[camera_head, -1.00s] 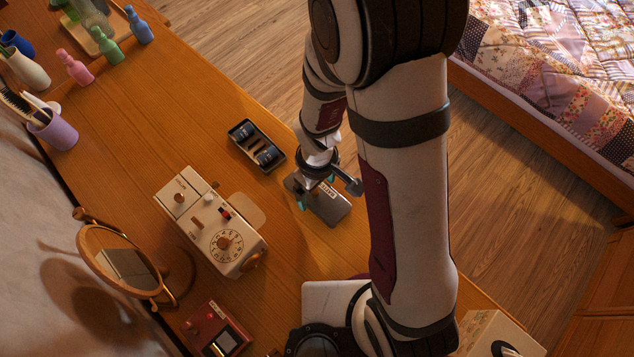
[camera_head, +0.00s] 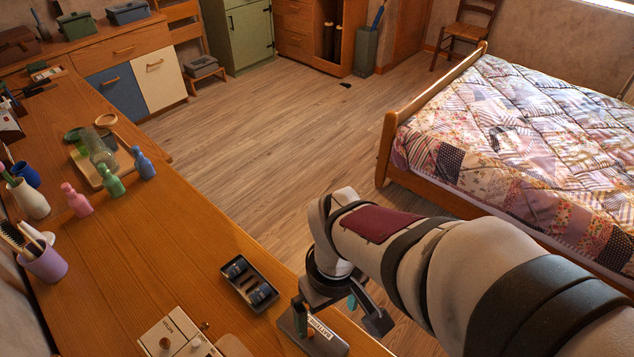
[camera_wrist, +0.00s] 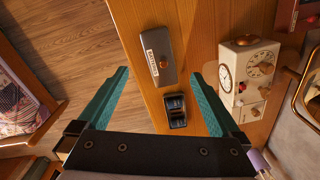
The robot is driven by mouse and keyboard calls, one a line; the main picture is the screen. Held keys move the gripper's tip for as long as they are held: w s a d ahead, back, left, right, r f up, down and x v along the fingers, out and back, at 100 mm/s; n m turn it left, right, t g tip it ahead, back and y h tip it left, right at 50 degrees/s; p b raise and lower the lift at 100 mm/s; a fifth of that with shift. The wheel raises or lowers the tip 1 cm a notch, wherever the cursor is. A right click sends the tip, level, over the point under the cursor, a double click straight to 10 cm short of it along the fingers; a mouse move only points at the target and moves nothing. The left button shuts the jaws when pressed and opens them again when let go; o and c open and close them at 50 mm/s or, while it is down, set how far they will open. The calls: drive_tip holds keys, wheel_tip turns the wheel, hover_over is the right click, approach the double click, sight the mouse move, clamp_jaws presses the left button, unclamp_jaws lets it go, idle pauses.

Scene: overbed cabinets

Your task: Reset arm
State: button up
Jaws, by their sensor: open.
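My gripper (camera_wrist: 158,100) is open in the wrist view, with its two teal fingers spread wide and nothing between them. In the head view my gripper (camera_head: 358,308) hangs at the end of my arm, above the desk's front edge; my arm partly hides it. A grey labelled box (camera_head: 318,338) lies on the desk below it and also shows in the wrist view (camera_wrist: 158,56). A black tray with dark rolled items (camera_head: 250,282) lies to its left; it also shows in the wrist view (camera_wrist: 176,108).
The wooden desk (camera_head: 165,235) holds a cream dial device (camera_wrist: 248,80), coloured bottles (camera_head: 110,182), a wooden tray (camera_head: 92,172) and a purple brush cup (camera_head: 43,262). A quilted bed (camera_head: 510,150) stands right. The floor between is clear.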

drive_tip(key=s+d+r+m, duration=0.1)
drive_tip(key=s+r+m, duration=0.1)
drive_tip(key=s+m, duration=0.3)
drive_tip(key=s+d+r+m+y, duration=0.1)
drive_tip(key=s+d+r+m, duration=0.1)
drive_tip(key=s+m, duration=0.3)
drive_tip(key=shift+r+m, duration=0.4)
drive_tip(key=shift+w, duration=0.1)
